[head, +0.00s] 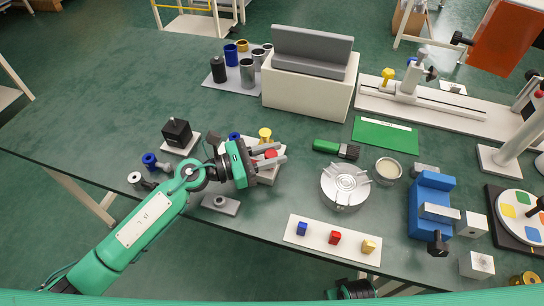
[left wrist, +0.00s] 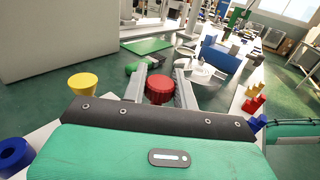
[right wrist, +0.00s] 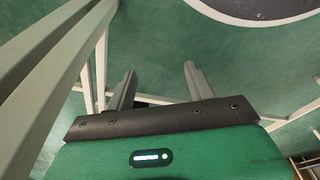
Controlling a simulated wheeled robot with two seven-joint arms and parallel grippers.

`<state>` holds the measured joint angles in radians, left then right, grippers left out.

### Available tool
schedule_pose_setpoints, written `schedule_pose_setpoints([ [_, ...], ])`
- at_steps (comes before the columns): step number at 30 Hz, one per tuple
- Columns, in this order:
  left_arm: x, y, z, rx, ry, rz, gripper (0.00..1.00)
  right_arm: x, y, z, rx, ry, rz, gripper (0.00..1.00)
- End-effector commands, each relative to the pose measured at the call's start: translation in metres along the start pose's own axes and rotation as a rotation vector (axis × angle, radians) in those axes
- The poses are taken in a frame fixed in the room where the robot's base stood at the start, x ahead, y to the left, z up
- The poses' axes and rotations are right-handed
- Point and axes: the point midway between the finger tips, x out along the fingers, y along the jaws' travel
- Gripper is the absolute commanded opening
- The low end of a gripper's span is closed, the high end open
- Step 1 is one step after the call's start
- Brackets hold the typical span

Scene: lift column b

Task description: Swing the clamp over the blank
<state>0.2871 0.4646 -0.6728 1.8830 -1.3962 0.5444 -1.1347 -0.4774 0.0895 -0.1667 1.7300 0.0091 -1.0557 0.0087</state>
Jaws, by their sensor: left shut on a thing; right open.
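My left gripper (head: 278,154) is shut on a red knob (left wrist: 160,90), which sits between its two fingers in the left wrist view. The knob is on a pale block (head: 268,176) with a yellow knob (head: 265,133) and a blue knob (head: 234,136) beside it; the arm hides part of this block. I cannot tell for certain which part is the clamp or the blank. A blue vise-like fixture (head: 430,190) with a grey bar (head: 440,212) stands to the right, apart from both grippers. My right gripper (right wrist: 158,88) is open and empty, below the table edge.
A dark cube on a plate (head: 177,132) and a small grey block (head: 220,204) flank the left arm. A white strip (head: 333,246) with small coloured blocks, a round metal dish (head: 345,185) and a green brush (head: 335,148) lie to the right. The far-left tabletop is clear.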

Motion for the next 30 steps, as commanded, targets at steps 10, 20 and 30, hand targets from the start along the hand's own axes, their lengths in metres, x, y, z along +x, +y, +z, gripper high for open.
schedule_pose_setpoints([
  [10,-0.001,0.000,-0.001,0.001,0.001,-0.051,0.06,-0.040,-0.003,-0.016,0.006,0.011,-0.006,0.54],
  [20,-0.001,0.000,0.000,0.001,0.001,-0.054,0.06,-0.043,-0.003,-0.017,0.006,0.009,-0.006,0.54],
  [30,-0.001,0.000,0.000,0.001,0.001,-0.054,0.50,-0.043,-0.003,-0.016,0.006,0.009,-0.005,0.54],
])
